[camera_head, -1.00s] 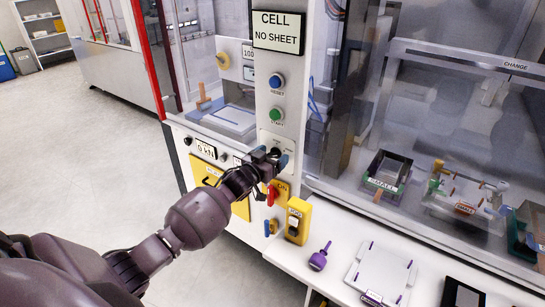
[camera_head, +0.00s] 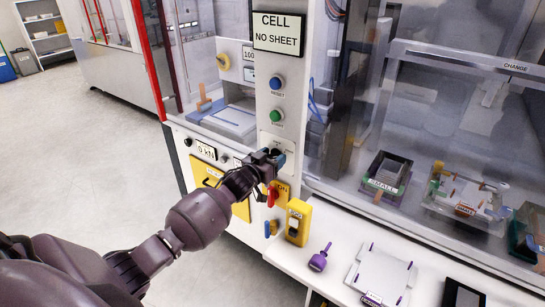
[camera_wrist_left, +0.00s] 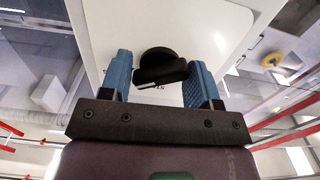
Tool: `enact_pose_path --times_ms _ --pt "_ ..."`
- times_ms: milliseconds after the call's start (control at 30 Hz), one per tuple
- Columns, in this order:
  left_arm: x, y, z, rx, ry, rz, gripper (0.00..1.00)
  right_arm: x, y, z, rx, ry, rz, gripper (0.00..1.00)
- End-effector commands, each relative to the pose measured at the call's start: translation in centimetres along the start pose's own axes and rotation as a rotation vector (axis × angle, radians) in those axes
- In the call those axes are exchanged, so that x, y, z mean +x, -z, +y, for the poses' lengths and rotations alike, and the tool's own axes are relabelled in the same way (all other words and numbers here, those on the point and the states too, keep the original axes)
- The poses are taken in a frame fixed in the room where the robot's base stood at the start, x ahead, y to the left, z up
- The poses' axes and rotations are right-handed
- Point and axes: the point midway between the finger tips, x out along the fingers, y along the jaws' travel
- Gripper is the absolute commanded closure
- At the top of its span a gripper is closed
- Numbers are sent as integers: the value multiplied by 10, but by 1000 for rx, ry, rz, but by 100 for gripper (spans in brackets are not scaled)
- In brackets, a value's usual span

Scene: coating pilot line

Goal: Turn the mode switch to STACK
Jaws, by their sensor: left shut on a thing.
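The mode switch is a black knob (camera_wrist_left: 160,68) on a white panel, seen between the blue fingers of my left gripper (camera_wrist_left: 160,82) in the left wrist view. The knob's bar sits slightly tilted there, and a small printed label below it is mostly hidden. In the head view my left gripper (camera_head: 277,157) is at the control column, below the green button, and covers most of the switch. The left gripper is shut on the knob. I cannot read which position the switch points to. My right gripper is not in view.
Above the switch are a green button (camera_head: 277,116), a blue reset button (camera_head: 276,82) and a "CELL NO SHEET" display (camera_head: 291,33). A purple-handled tool (camera_head: 319,260) and a white tray (camera_head: 384,272) lie on the bench.

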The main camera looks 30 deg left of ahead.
Motion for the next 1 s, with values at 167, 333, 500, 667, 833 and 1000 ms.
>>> enact_pose_path --times_ms 167,333,500,667,833,1000 --pt "0 3 0 -154 1 0 74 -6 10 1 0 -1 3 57" --pt "0 3 0 -338 1 0 74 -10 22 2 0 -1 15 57" --pt "0 1 0 -481 0 0 74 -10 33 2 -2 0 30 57" --pt "0 0 0 -502 0 0 74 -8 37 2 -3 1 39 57" --pt "0 0 0 -505 0 0 74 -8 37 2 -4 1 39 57" --pt "0 1 0 -664 1 -1 74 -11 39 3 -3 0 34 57"
